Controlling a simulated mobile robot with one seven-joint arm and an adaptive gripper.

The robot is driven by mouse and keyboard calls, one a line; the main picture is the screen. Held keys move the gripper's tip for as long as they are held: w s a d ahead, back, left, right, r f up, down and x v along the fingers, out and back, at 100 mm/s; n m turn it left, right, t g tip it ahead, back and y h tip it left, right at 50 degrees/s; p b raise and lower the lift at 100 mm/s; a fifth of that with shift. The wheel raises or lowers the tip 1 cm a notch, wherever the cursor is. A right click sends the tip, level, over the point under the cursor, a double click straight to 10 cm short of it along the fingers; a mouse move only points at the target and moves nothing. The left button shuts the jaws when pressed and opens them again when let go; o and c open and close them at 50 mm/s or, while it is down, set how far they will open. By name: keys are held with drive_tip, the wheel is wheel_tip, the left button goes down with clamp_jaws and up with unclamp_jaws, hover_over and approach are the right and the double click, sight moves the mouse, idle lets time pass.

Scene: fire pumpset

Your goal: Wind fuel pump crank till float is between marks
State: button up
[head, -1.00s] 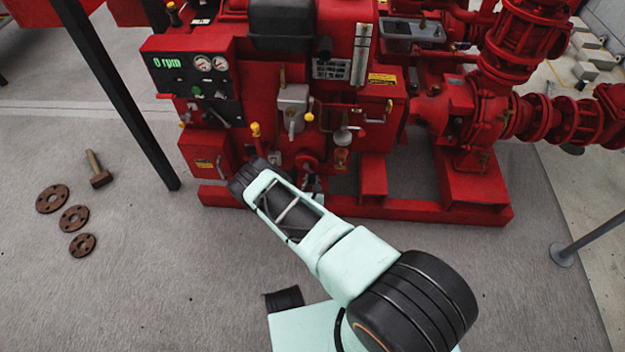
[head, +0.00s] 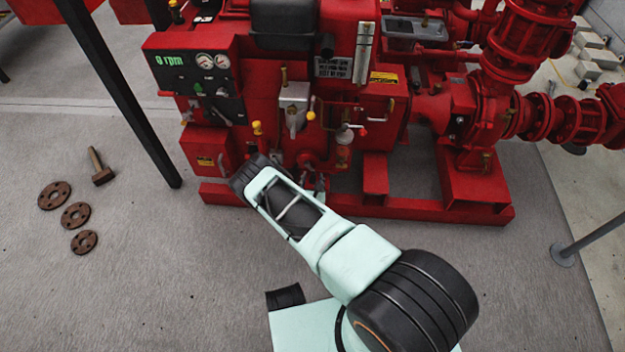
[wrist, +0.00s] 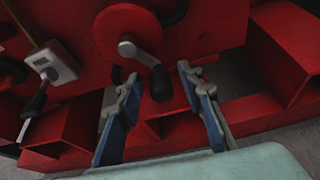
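The fuel pump crank (wrist: 143,56) shows in the wrist view as a grey arm on a red round housing (wrist: 128,28), with a black handle (wrist: 161,84) pointing down. My gripper (wrist: 158,76) is open, its two blue-padded fingers on either side of the handle. I cannot tell whether either finger touches it. In the head view my gripper (head: 319,188) is small and partly hidden by my arm, low in front of the red pumpset (head: 215,150). An upright pale gauge strip (head: 363,50) is on the engine; its float and marks are too small to make out.
A panel (head: 195,85) with green digits and two dials is at the left of the pumpset. A dark post (head: 120,100) stands left of it. Rusty flanges (head: 76,215) and a hammer-like tool (head: 101,168) lie on the floor. The red base rail (head: 420,208) runs along the front.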

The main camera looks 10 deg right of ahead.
sight(312, 178)
wheel_tip(312, 178, up, 10)
drive_tip(key=shift+f, duration=0.25)
drive_tip(key=shift+r, duration=0.1)
idle(0.5)
